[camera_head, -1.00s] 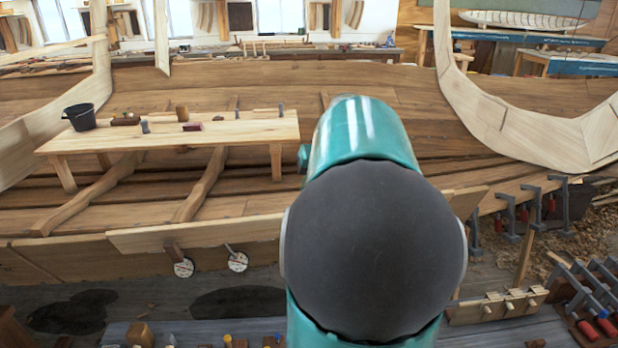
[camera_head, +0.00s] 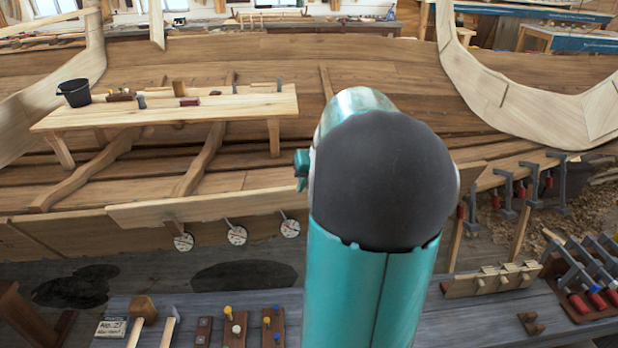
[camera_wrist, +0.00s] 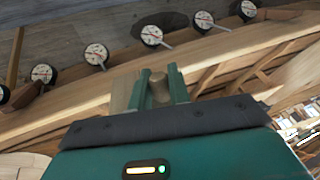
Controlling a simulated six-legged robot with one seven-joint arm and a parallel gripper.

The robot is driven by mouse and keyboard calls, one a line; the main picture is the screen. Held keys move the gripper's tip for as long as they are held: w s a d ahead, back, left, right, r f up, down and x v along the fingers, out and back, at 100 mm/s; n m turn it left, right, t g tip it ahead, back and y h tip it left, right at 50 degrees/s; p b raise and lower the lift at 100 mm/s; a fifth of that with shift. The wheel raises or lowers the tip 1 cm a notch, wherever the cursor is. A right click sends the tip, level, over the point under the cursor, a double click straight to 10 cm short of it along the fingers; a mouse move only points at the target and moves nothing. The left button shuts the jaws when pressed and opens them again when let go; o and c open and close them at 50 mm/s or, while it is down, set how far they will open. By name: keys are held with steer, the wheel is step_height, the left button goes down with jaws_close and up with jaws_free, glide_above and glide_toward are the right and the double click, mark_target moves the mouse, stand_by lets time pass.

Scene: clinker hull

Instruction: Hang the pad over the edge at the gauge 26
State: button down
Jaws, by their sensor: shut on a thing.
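The head view shows three gauges, one being the rightmost dial (camera_head: 290,229). Their numbers are unreadable. My arm hides my gripper there.
A wooden bench (camera_head: 190,112) with a black bucket (camera_head: 74,92) and small items stands inside the hull. Clamps (camera_head: 535,190) grip the edge at right. A grey bench (camera_head: 250,310) in front carries mallets, pegs and a card (camera_head: 111,327) seemingly marked 27.

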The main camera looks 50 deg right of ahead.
steer(key=shift+w+d+f, duration=0.35)
steer(key=shift+f, duration=0.95)
steer(key=shift+w+d+f, duration=0.3)
steer(key=shift+f, duration=1)
steer(key=shift+w+d+f, duration=0.35)
steer(key=shift+f, duration=0.95)
steer(key=shift+f, duration=0.2)
steer(key=c, duration=1.2)
jaws_free()
steer(key=shift+c, duration=0.2)
steer(key=shift+r, duration=0.1)
steer(key=v, duration=1.3)
steer(key=shift+s+r, duration=0.15)
steer(key=shift+r, duration=0.1)
